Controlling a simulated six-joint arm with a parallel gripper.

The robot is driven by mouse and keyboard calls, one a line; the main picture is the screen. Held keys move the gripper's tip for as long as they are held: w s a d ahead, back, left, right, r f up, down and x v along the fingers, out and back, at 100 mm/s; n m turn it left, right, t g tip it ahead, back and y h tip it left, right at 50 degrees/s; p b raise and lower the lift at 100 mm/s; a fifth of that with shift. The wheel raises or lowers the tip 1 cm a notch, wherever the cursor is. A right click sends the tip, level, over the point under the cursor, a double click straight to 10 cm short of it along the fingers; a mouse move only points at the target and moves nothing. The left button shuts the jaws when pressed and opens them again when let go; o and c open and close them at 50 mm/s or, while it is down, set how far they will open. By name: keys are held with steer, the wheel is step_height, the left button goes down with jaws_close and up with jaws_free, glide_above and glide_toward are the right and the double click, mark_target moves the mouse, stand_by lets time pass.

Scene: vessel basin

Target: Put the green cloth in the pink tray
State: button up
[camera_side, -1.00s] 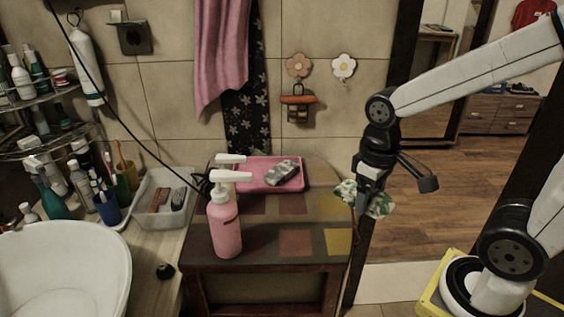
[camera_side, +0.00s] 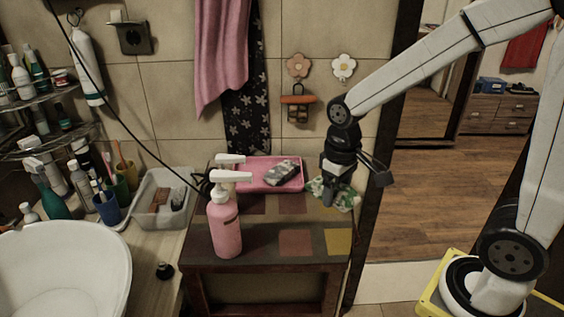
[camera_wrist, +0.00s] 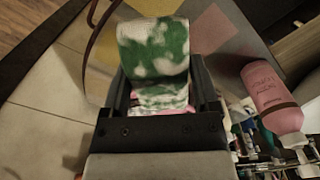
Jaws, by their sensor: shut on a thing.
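The green cloth (camera_side: 342,196), green and white patterned, hangs from my gripper (camera_side: 331,198) near the right edge of the table in the side view. My gripper is shut on it. In the wrist view the cloth (camera_wrist: 155,55) fills the space between the fingers of my gripper (camera_wrist: 163,95). The pink tray (camera_side: 252,184) lies on the back of the table, left of my gripper. A grey patterned item (camera_side: 282,172) lies in its right part.
A pink pump bottle (camera_side: 226,228) stands at the front left of the tray and also shows in the wrist view (camera_wrist: 268,92). A second white pump top (camera_side: 231,159) rises behind it. The patchwork tabletop (camera_side: 262,208) is clear at its front right. A clear bin (camera_side: 160,205) stands to the left.

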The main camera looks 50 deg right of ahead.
steer(key=w+f, duration=0.4)
steer(key=w, duration=0.1)
steer(key=w+f, duration=0.2)
steer(key=shift+w+a, duration=0.15)
steer(key=shift+w, duration=0.05)
steer(key=shift+w+f, duration=0.6)
steer(key=shift+f, duration=0.1)
steer(key=n, duration=0.2)
steer(key=w+r+n, duration=0.1)
steer(key=n, duration=0.1)
steer(key=w+r+n, duration=0.1)
steer(key=n, duration=0.1)
steer(key=shift+w+d+r, duration=0.1)
steer(key=shift+d+r, duration=0.1)
steer(key=w+d+r+n, duration=0.1)
steer(key=r+n, duration=0.3)
steer(key=n, duration=0.6)
steer(key=w+d+r+n, duration=0.1)
steer(key=w+r+n, duration=0.3)
steer(key=n, duration=0.7)
steer(key=shift+w+r, duration=0.15)
steer(key=shift+r, duration=0.05)
